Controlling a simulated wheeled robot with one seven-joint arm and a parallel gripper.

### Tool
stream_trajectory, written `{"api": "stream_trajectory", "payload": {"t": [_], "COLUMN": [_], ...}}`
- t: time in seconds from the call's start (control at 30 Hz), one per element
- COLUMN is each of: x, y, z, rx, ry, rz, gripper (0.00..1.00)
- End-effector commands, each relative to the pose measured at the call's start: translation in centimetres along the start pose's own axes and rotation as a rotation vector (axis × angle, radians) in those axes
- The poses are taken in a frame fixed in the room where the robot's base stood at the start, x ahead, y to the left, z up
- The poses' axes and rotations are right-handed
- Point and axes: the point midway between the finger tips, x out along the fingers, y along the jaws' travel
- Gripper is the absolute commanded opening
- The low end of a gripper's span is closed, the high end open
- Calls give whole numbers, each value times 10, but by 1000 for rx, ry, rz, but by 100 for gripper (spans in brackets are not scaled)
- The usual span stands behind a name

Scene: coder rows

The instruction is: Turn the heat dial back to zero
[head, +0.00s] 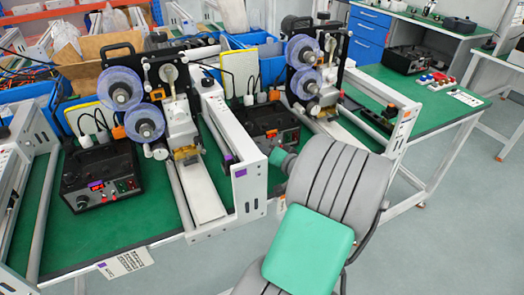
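No heat dial can be singled out by a label. A black control box (98,172) on the left of the green bench has a lit red display (95,185) and small knobs on its front. A similar black control box (262,121) sits between the two coder machines, with small lit parts on its front; my arm is close in front of its lower right. Dial settings are too small to read. My grey arm with teal parts fills the lower middle. My gripper's fingers cannot be made out; the arm hides that area.
A left coder machine (168,90) and a right coder machine (310,75) with clear reels stand on the bench (150,222). White frame rails (232,150) run beside the boxes. Another black box (404,60) stands at the back right. Grey floor (440,235) is open at right.

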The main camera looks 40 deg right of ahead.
Motion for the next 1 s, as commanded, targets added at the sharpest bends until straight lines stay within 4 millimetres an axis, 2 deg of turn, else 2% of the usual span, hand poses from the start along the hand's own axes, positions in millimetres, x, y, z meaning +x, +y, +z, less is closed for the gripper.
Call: {"api": "stream_trajectory", "payload": {"t": [0.47, 0.67, 1.0], "x": [0, 1, 2], "y": [0, -1, -2], "z": [1, 2, 4], "rx": [-41, -143, -410], "ry": [-1, -1, 0], "rz": [17, 57, 167], "gripper": [0, 0, 0]}}
